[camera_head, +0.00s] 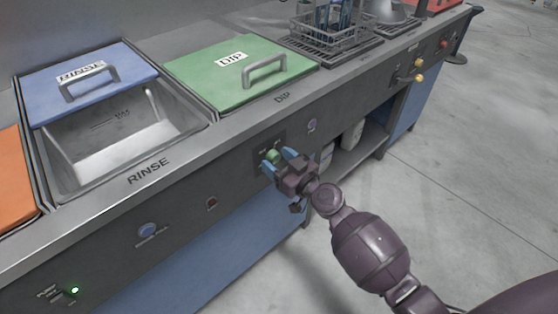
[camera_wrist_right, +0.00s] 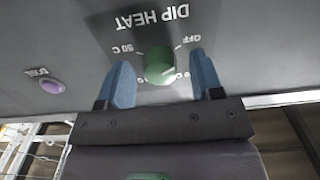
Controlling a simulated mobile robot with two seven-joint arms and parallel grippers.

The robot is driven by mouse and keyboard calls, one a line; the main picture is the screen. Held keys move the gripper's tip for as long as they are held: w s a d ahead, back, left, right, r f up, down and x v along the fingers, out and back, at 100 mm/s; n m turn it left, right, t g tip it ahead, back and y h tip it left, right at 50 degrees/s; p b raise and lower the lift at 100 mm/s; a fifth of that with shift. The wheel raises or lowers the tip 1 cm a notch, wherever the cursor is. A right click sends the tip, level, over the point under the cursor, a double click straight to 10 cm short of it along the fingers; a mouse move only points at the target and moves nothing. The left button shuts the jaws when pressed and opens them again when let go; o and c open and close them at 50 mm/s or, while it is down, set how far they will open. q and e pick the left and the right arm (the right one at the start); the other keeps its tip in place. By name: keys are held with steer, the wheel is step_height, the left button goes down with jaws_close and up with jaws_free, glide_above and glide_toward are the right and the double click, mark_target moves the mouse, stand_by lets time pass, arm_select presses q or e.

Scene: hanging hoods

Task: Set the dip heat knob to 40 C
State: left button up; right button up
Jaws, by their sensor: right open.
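The dip heat knob (camera_wrist_right: 159,66) is green and sits on the dark front panel below the DIP basin. It also shows in the head view (camera_head: 272,156). In the right wrist view its label is upside down; "DIP HEAT", "50 C" and "OFF" can be read, and the lower marks are partly hidden. I cannot tell which mark the knob points to. My right gripper (camera_head: 278,160) is open at the panel. In the wrist view its blue fingers (camera_wrist_right: 163,80) stand on either side of the knob, with gaps to it. My left gripper is not in view.
A purple button (camera_wrist_right: 53,86) is beside the knob on the panel. The green DIP lid (camera_head: 215,85) and blue RINSE lid (camera_head: 60,100) lie on the counter above. A wire basket (camera_head: 335,30) stands at the back. Open floor (camera_head: 480,170) lies to the right.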

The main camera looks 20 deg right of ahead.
steer(key=c, duration=0.9)
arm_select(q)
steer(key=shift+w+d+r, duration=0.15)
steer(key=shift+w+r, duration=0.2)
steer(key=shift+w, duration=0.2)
